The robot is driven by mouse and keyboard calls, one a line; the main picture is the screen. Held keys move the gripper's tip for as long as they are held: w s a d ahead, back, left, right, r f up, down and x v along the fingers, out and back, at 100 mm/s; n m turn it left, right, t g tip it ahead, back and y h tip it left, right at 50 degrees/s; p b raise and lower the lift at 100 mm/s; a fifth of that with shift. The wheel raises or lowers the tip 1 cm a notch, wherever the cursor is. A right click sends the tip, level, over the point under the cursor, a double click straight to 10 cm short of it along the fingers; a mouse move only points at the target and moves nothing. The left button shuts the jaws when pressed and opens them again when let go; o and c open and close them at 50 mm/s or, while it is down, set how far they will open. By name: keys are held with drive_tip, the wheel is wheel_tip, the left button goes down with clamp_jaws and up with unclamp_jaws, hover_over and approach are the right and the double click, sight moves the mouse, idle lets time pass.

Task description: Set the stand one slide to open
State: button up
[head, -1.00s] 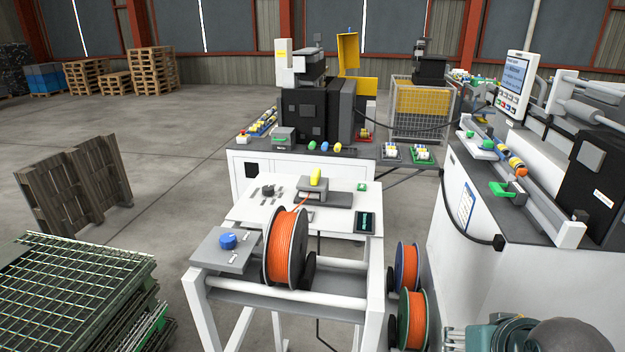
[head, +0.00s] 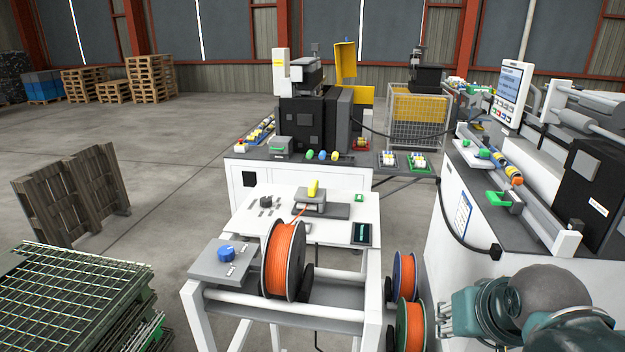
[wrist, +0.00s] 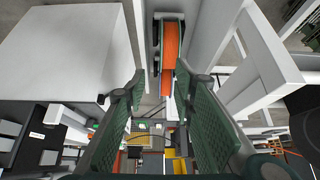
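A white reel stand (head: 318,303) stands in the middle foreground of the head view, carrying a large orange wire spool (head: 282,258). On its top are a blue knob (head: 227,254) and a yellow handle (head: 313,188) on a grey block. I cannot tell which part is the stand one slide, or its setting. My gripper (wrist: 162,88) is open and empty in the wrist view, its green-padded fingers apart. Beyond its fingertips is an orange spool (wrist: 171,60). In the head view only teal parts of my arm show at lower right, apart from the stand's top.
Two more orange spools (head: 404,277) (head: 411,327) hang low beside the stand. A machine with a screen (head: 511,82) and green-handled block (head: 503,199) stands at right. A white-fronted bench (head: 300,180) lies behind.

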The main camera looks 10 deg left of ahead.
drive_tip(key=w+a+r+p, duration=0.2)
drive_tip(key=w+a+r, duration=0.3)
drive_tip(key=w+r, duration=0.2)
drive_tip(key=g+p, duration=0.2)
drive_tip(key=p, duration=0.5)
approach(313, 183)
drive_tip(key=shift+w+a+f, duration=0.1)
drive_tip(key=shift+w+f, duration=0.2)
drive_tip(key=shift+f, duration=0.1)
drive_tip(key=shift+f, duration=0.15)
drive_tip(key=shift+x, duration=3.75)
drive_tip(key=shift+c, duration=0.5)
